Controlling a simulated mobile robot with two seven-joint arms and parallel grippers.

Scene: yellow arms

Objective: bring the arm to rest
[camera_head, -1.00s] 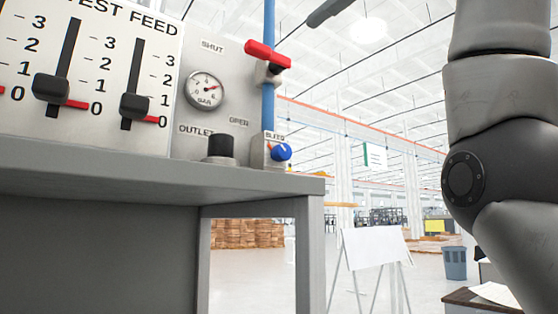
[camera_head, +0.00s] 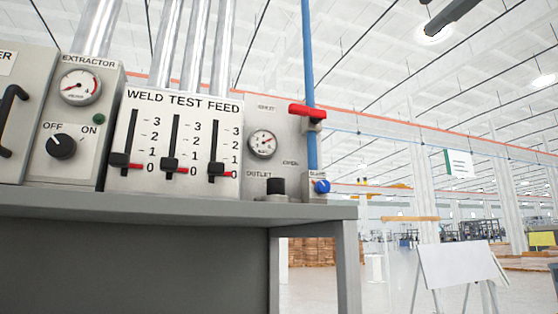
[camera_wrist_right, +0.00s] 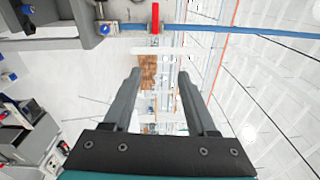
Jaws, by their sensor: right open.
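My right gripper (camera_wrist_right: 160,77) shows in the right wrist view with its two dark fingers spread apart and nothing between them. Beyond the fingertips, the red valve handle (camera_wrist_right: 155,18) on the blue pipe appears at the top of that view, apart from the gripper. In the head view neither gripper nor any arm shows. The red handle (camera_head: 307,111) there lies across the blue pipe (camera_head: 308,60), and the blue bleed knob (camera_head: 322,186) is below it. My left gripper is out of view.
The weld test feed panel (camera_head: 172,145) with three sliders stands on a grey bench (camera_head: 180,207). The extractor box (camera_head: 75,130) is to its left, and a gauge (camera_head: 263,144) is to its right. A white board on legs (camera_head: 458,264) stands on the open floor at right.

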